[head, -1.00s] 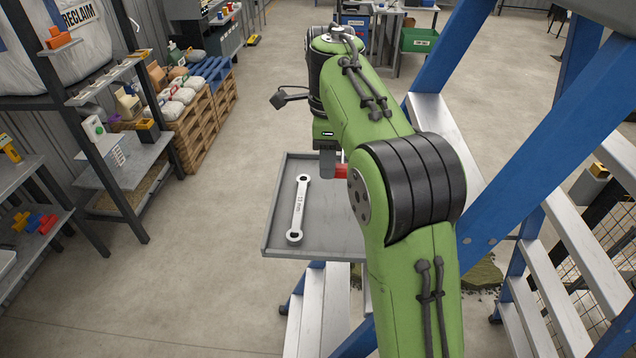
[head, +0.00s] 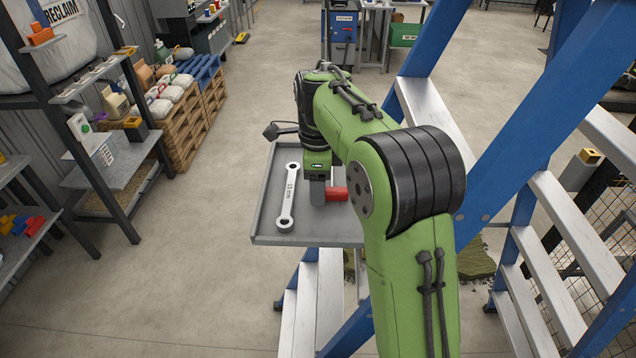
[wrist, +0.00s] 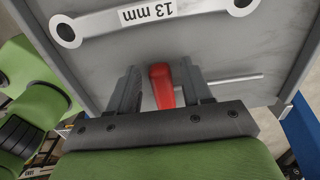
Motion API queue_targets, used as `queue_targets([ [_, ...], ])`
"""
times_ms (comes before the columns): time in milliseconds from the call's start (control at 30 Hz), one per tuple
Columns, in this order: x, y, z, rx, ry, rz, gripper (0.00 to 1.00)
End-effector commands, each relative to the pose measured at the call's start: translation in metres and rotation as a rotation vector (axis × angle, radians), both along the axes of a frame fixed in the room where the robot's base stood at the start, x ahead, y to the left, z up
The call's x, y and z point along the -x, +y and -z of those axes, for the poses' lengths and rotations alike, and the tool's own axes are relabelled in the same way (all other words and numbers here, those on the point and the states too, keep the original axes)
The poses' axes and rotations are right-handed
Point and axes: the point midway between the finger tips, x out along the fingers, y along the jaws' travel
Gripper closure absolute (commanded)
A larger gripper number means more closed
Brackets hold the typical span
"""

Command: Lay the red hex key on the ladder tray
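The red hex key has a red handle (head: 336,194) that sits beside my gripper over the right part of the grey ladder tray (head: 262,228). In the wrist view, the handle (wrist: 161,84) lies between my two fingers, with a narrow gap visible on each side. A thin grey rod (wrist: 236,79), which looks like the key's shaft, shows past the right finger, low against the tray. My gripper (wrist: 160,66) is open around the handle, down at the tray. Exact contact between key and tray is partly hidden by the fingers.
A 13 mm wrench (head: 287,197) lies along the tray's left side. The blue ladder (head: 530,140) with pale steps stands right of the tray. Shelves (head: 125,170) and pallets (head: 190,130) are at the left, with open floor between.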

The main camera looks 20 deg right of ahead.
Motion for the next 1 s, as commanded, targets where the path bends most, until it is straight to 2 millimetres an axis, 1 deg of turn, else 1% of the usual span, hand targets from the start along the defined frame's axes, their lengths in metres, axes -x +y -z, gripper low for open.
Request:
queue_targets([
  [267,0.000,0.000,-0.001,0.000,0.000,0.000,0.48],
  [367,-0.001,0.000,-0.011,0.001,-0.003,0.000,0.48],
  [467,-0.001,0.000,-0.034,0.000,-0.006,-0.001,0.48],
  [600,-0.001,0.000,-0.075,0.000,-0.006,-0.001,0.48],
  [700,-0.001,0.001,-0.100,0.000,-0.004,-0.002,0.48],
  [833,-0.001,0.000,-0.120,0.000,-0.001,0.000,0.48],
  [900,-0.001,0.000,-0.125,-0.001,-0.001,-0.001,0.48],
  [1000,0.000,0.000,-0.126,0.000,0.001,-0.001,0.48],
])
